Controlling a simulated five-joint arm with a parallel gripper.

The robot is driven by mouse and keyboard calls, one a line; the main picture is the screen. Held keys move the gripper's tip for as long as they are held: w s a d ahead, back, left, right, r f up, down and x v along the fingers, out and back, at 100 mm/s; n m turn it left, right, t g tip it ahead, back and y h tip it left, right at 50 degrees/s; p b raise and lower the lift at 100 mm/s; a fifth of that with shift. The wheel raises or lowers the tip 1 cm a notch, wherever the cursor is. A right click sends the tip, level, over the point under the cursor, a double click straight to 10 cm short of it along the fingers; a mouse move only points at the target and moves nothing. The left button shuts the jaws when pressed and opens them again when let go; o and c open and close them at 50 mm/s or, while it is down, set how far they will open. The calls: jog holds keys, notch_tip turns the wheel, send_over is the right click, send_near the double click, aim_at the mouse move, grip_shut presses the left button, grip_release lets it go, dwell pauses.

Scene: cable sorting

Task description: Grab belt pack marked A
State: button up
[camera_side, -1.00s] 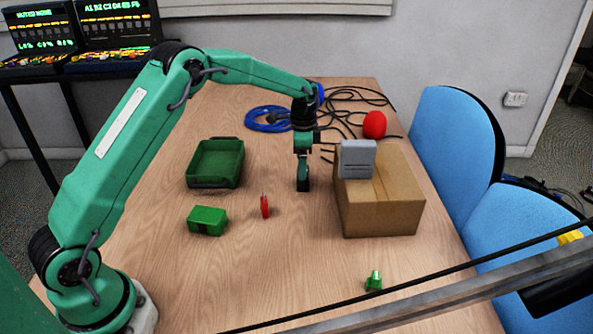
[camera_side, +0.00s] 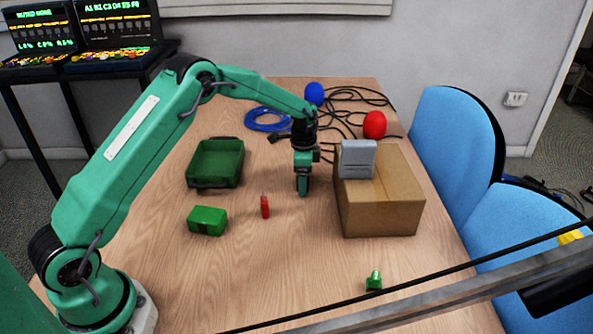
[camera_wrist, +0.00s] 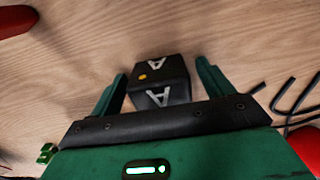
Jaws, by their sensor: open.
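The black belt pack (camera_wrist: 163,80) shows in the wrist view with a white letter A on its top and another on its near side, plus a small orange dot. My gripper (camera_wrist: 160,72) is open, with one green finger on each side of the pack. A gap shows between the pack and each finger; I cannot tell how far down the fingers reach. In the side view my gripper (camera_side: 302,190) points straight down over the middle of the table, and I cannot make out the pack there.
A cardboard box (camera_side: 395,205) with a grey case (camera_side: 357,158) on it stands close on the right. A green tray (camera_side: 215,165), green box (camera_side: 207,221) and red item (camera_side: 265,206) lie left. Black cables (camera_side: 345,95) and red (camera_side: 375,124) and blue (camera_side: 315,94) foam balls lie behind.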

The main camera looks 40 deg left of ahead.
dwell(0.3)
jog(key=c, duration=1.1)
jog(key=shift+c, duration=0.2)
jog(key=shift+r, duration=0.1)
jog(key=shift+r, duration=5)
